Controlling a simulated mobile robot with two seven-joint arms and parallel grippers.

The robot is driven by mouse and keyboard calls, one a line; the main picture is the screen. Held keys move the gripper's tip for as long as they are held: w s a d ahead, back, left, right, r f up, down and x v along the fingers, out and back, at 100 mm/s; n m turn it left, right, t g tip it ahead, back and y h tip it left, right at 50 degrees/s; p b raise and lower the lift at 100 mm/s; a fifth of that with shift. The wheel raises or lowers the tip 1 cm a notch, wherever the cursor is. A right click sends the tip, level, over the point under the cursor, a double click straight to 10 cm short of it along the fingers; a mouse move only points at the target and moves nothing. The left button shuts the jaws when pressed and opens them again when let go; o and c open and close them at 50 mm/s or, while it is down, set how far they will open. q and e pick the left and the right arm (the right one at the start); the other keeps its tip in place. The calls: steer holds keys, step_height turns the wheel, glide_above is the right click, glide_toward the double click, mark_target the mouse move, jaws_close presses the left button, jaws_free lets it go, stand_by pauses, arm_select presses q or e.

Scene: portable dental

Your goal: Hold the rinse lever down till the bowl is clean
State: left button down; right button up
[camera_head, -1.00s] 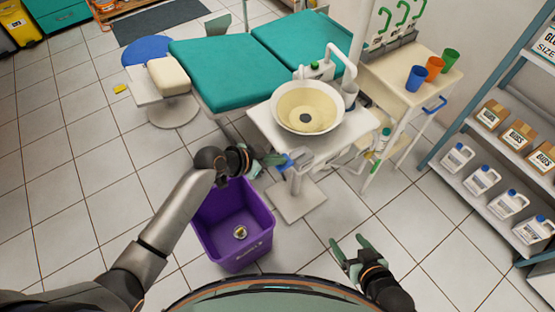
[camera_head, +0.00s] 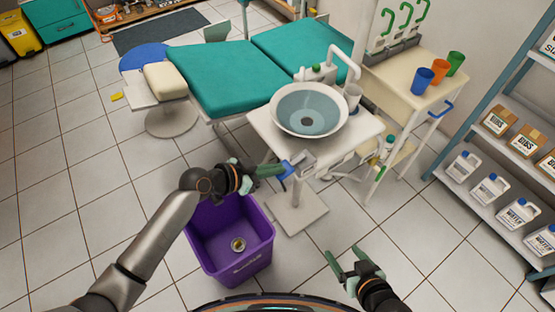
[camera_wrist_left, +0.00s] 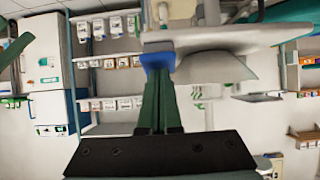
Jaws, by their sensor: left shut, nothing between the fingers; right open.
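The round rinse bowl (camera_head: 309,108) sits on the white stand; its inside looks blue-grey, with a dark drain in the middle. The rinse lever (camera_head: 288,168) has a blue end and sticks out at the front of the stand. My left gripper (camera_head: 279,170) is shut and empty, its green fingertips at the blue end. In the left wrist view the blue lever end (camera_wrist_left: 157,60) is right at the closed fingers (camera_wrist_left: 160,85), seemingly touching; how far it is pressed I cannot tell. My right gripper (camera_head: 346,263) is open and empty above the floor.
A purple bin (camera_head: 230,265) stands below my left gripper. A teal dental chair (camera_head: 222,72) is behind. A cart (camera_head: 405,85) with several cups is to the right, and shelves (camera_head: 490,150) stand at the far right.

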steer(key=shift+s+d+f, duration=0.2)
steer(key=shift+s+f, duration=0.05)
steer(key=shift+s, duration=0.1)
stand_by(0.3)
steer(key=shift+w+r, duration=0.15)
steer(key=shift+w, duration=0.15)
stand_by(0.5)
steer(key=shift+s+a, duration=0.1)
steer(key=shift+s, duration=0.2)
stand_by(0.5)
